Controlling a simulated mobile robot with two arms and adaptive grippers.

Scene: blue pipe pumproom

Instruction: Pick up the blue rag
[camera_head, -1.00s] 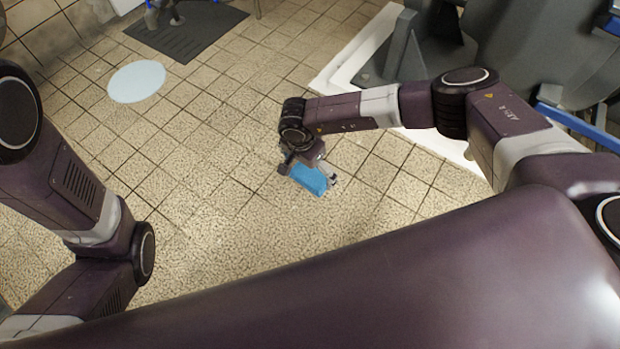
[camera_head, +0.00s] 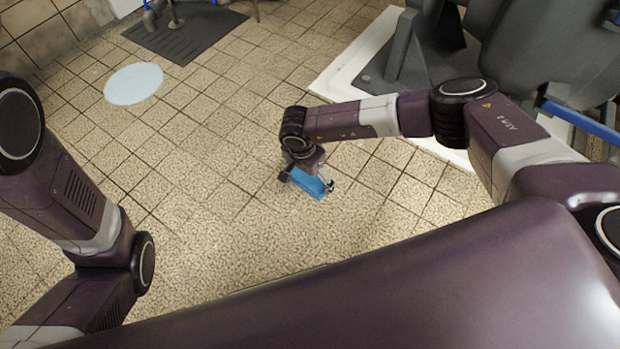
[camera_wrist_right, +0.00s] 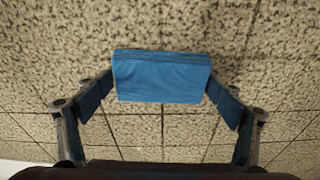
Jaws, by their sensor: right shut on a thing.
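The blue rag (camera_head: 311,187) is at the end of my right arm, in the middle of the head view, with my wrist covering part of it. My right gripper (camera_head: 307,181) points down and is shut on it. In the right wrist view the folded rag (camera_wrist_right: 161,77) spans the gap between the two fingers, one at each side edge. I cannot tell whether the rag is clear of the floor. My left arm shows at the left, but its gripper is out of view.
The tiled floor (camera_head: 190,215) around the rag is clear. A pale round disc (camera_head: 134,84) and a dark floor mat (camera_head: 186,33) lie at the upper left. Grey machinery (camera_head: 545,45) stands on a white-edged plinth (camera_head: 345,62) at the upper right.

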